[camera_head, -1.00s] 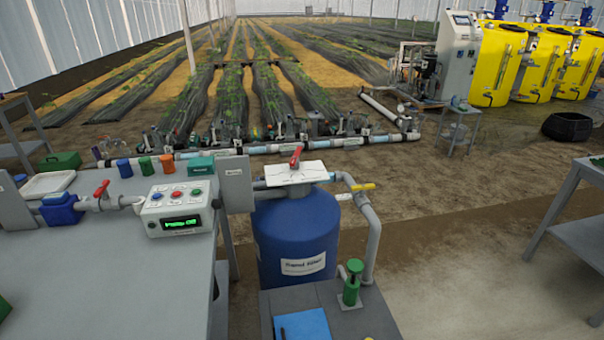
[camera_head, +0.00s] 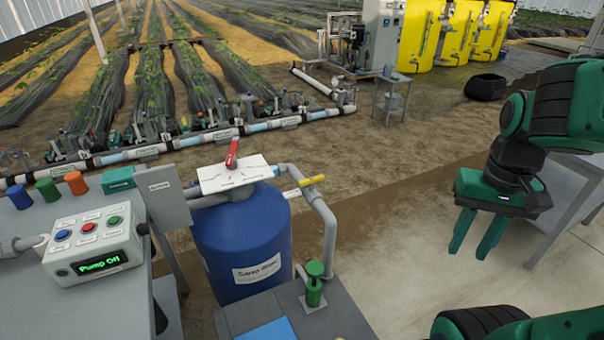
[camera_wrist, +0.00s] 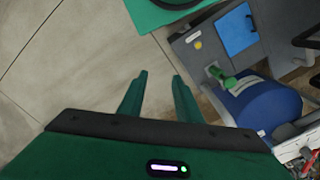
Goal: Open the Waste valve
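A blue sand filter tank (camera_head: 240,240) stands at the middle of the head view, and its side shows in the wrist view (camera_wrist: 268,108). A red lever (camera_head: 231,153) stands up on a white plate (camera_head: 235,175) on top of it. A yellow-handled valve (camera_head: 312,180) sits on the grey pipe (camera_head: 328,225) to the right of the tank. No label reading "Waste" is legible, so I cannot tell which handle is that valve. My gripper (camera_head: 476,242) hangs at the right of the tank, fingers apart and empty, away from every handle. Its fingers also show in the wrist view (camera_wrist: 158,98).
A control box (camera_head: 95,240) showing "Pump Off" sits on the left bench. A low grey stand (camera_head: 350,322) with a green plunger-like fitting (camera_head: 314,285) is in front of the tank. A grey table (camera_head: 575,190) is at the right. Open floor lies between tank and table.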

